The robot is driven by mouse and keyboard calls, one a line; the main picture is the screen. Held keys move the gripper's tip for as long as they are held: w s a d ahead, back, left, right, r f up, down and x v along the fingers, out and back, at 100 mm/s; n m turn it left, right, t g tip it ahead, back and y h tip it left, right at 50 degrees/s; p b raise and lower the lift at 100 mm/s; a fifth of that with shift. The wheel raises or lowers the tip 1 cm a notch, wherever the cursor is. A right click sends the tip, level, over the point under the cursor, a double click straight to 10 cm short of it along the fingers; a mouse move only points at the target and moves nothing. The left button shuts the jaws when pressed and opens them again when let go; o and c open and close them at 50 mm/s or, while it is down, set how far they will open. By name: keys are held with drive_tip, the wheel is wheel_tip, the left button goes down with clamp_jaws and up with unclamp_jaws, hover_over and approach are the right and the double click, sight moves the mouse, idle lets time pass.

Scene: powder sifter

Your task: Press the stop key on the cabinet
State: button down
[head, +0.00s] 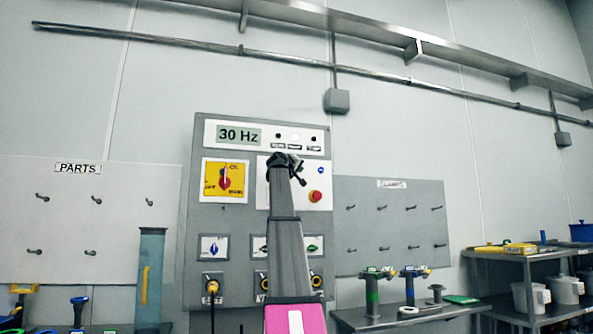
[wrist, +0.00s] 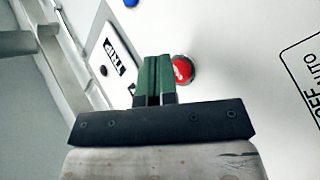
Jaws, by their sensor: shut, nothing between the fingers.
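The grey cabinet (head: 225,125) stands against the wall in the head view. A red round button (head: 315,196) is on its white right-hand plate, partly beside my arm. In the wrist view the red button (wrist: 183,70) shows a white mark and a metal rim. My gripper (head: 288,163) is raised in front of this plate and hides part of it. In the wrist view its green fingers (wrist: 153,60) are together and empty, with their tips just left of the red button in the picture. I cannot tell whether they touch the panel.
A blue button (head: 321,170) is above the red one. A TRIP label (wrist: 113,57) is left of the fingers in the wrist view. The cabinet carries a 30 Hz display (head: 238,135) and a yellow plate with a red rotary knob (head: 225,179). Shelves (head: 525,262) stand at right.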

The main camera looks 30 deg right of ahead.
drive_tip(key=shift+s, duration=0.1)
drive_tip(key=s, duration=0.2)
drive_tip(key=s+a, duration=0.1)
drive_tip(key=s, duration=0.1)
drive_tip(key=shift+s+a, duration=0.1)
drive_tip(key=shift+s, duration=0.25)
idle(0.7)
